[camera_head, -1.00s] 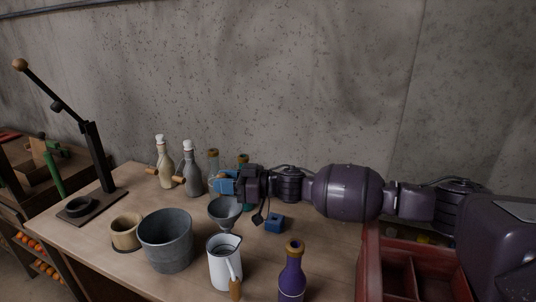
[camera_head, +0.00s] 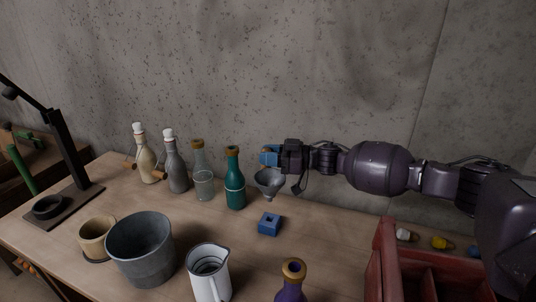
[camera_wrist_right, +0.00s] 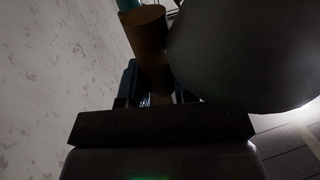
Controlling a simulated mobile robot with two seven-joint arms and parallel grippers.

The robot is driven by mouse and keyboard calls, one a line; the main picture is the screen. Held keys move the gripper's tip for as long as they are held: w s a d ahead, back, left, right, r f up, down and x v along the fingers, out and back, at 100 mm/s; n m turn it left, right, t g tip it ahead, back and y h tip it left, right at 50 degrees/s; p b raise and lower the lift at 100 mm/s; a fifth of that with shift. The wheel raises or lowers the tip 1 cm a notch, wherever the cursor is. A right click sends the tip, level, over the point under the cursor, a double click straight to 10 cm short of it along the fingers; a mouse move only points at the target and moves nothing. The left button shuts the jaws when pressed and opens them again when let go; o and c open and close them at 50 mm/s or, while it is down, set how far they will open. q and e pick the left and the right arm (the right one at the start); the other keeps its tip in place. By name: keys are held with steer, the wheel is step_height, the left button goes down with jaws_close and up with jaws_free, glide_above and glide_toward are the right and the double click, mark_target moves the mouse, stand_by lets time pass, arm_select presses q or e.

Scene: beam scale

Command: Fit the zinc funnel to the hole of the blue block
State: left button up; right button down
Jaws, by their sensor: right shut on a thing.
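The grey zinc funnel (camera_head: 269,184) hangs in the air, mouth up and spout down, with my right gripper (camera_head: 271,157) shut on it. In the right wrist view the funnel (camera_wrist_right: 240,60) is a large dark round shape, and a brown cylindrical piece (camera_wrist_right: 150,50) sits between the fingers (camera_wrist_right: 152,88). The blue block (camera_head: 269,224) stands on the table with a dark hole in its top. The spout tip appears above the block and apart from it; the depth offset is hard to tell. My left gripper is not in view.
A green bottle (camera_head: 234,180) and a clear bottle (camera_head: 202,172) stand left of the funnel. A white jug (camera_head: 208,275), a purple bottle (camera_head: 291,285) and a grey bucket (camera_head: 140,250) are nearer. A red crate (camera_head: 386,262) stands right. Table around the block is clear.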

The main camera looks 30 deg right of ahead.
mark_target(269, 171)
steer(key=shift+r+p, duration=0.1)
steer(key=shift+p, duration=0.25)
steer(key=shift+s+f+b, duration=0.1)
steer(key=shift+f+b, duration=0.2)
steer(key=shift+f, duration=0.35)
step_height(269, 171, down, 2)
steer(key=shift+f+b, duration=0.1)
steer(key=shift+b, duration=0.35)
steer(key=shift+f+b, duration=0.6)
steer(key=shift+f, duration=0.65)
steer(key=shift+r, duration=0.1)
steer(key=shift+f+b, duration=0.35)
steer(key=shift+f, duration=0.7)
steer(key=shift+f+b, duration=0.4)
steer(key=shift+f, duration=0.5)
